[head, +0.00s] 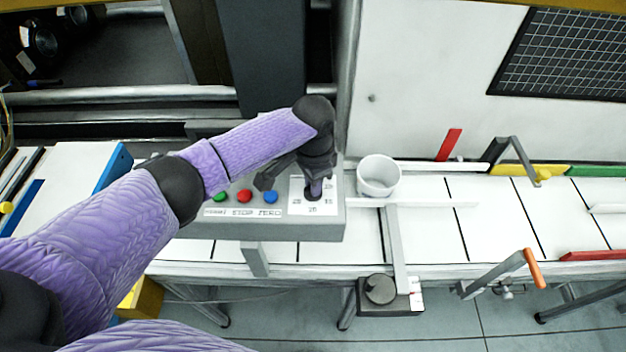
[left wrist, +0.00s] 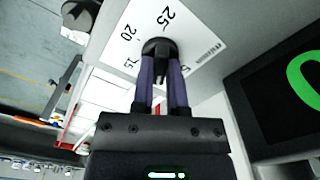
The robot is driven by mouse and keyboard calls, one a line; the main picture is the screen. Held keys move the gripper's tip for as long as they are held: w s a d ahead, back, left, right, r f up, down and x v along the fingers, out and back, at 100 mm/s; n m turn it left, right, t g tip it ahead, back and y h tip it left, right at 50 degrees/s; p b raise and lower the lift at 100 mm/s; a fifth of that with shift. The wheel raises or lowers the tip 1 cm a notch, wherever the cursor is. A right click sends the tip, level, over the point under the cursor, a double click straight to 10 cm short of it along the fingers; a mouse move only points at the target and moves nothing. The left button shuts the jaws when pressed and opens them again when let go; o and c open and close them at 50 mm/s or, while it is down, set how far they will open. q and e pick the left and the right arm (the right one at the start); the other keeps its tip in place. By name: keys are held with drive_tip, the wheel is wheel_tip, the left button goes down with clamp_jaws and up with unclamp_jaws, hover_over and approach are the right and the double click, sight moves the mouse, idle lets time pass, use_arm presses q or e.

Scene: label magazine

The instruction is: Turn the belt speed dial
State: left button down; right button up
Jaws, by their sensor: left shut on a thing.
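The belt speed dial is a small dark knob on a white scale plate (head: 313,208) at the right end of the grey control panel (head: 285,230). In the head view my left gripper (head: 316,190) comes down onto it from above and mostly hides it. In the left wrist view the dark knob (left wrist: 158,47) sits between the two purple fingers of my left gripper (left wrist: 162,75), which is shut on it. The scale plate (left wrist: 190,28) shows numbers including 20 and 25. The knob's exact pointer setting cannot be told. My right gripper is not in view.
Green (head: 222,197), red (head: 244,196) and blue (head: 270,197) buttons sit left of the dial. A white cup (head: 378,176) stands close to its right. A white belt (head: 480,215) runs right, with an orange-handled lever (head: 534,268) at its front edge.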

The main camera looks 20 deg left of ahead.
use_arm(q)
drive_tip(key=shift+r+m, duration=0.1)
drive_tip(key=shift+m, duration=0.3)
drive_tip(key=shift+m+p, duration=0.55)
drive_tip(key=shift+m, duration=0.05)
drive_tip(key=m+p, duration=0.1)
drive_tip(key=m, duration=0.1)
drive_tip(key=shift+m, duration=0.3)
drive_tip(key=m, duration=0.3)
drive_tip(key=shift+m+p, duration=0.3)
drive_tip(key=shift+m, duration=1.9)
drive_tip(key=c, duration=0.6)
unclamp_jaws()
drive_tip(key=shift+c, duration=0.2)
